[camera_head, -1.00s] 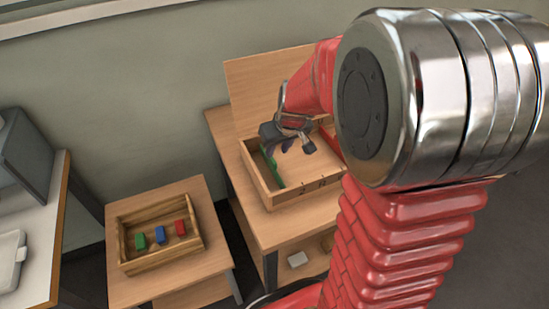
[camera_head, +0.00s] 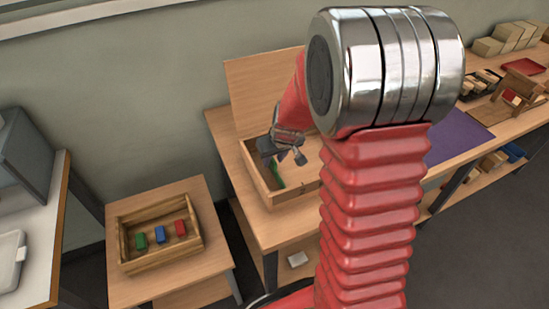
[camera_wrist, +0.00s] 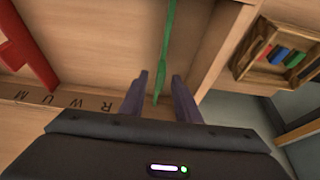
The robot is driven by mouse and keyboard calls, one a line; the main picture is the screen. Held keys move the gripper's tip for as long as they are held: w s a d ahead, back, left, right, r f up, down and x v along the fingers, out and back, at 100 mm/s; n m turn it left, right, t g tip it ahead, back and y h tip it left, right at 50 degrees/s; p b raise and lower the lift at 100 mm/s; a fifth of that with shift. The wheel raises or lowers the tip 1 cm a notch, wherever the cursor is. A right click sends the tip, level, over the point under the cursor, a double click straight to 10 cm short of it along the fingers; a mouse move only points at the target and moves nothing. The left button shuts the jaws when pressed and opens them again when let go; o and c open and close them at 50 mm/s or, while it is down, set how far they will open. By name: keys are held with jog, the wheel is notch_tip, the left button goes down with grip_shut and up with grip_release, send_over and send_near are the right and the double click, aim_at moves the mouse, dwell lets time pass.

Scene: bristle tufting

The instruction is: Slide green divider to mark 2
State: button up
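The green divider (camera_head: 277,174) stands in the left part of a wooden box (camera_head: 296,196) on the workbench. In the wrist view the green divider (camera_wrist: 168,40) runs away from me, and its near end lies between my fingers. My gripper (camera_head: 283,155) is over the box's left part. In the wrist view my gripper (camera_wrist: 160,95) is open, with a gap showing on each side of the divider. Dark marks (camera_wrist: 60,102) run along the box's wooden strip to the left of my fingers; I cannot read a clear 2 there.
A red piece (camera_wrist: 25,48) lies left of my fingers in the wrist view. A small table holds a wooden tray (camera_head: 125,256) with green, blue and red blocks. The box's side wall is close on the right in the wrist view. A purple mat (camera_head: 455,138) lies further right.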

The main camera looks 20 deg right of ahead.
jog(key=shift+c, duration=0.2)
grip_shut()
dwell(0.4)
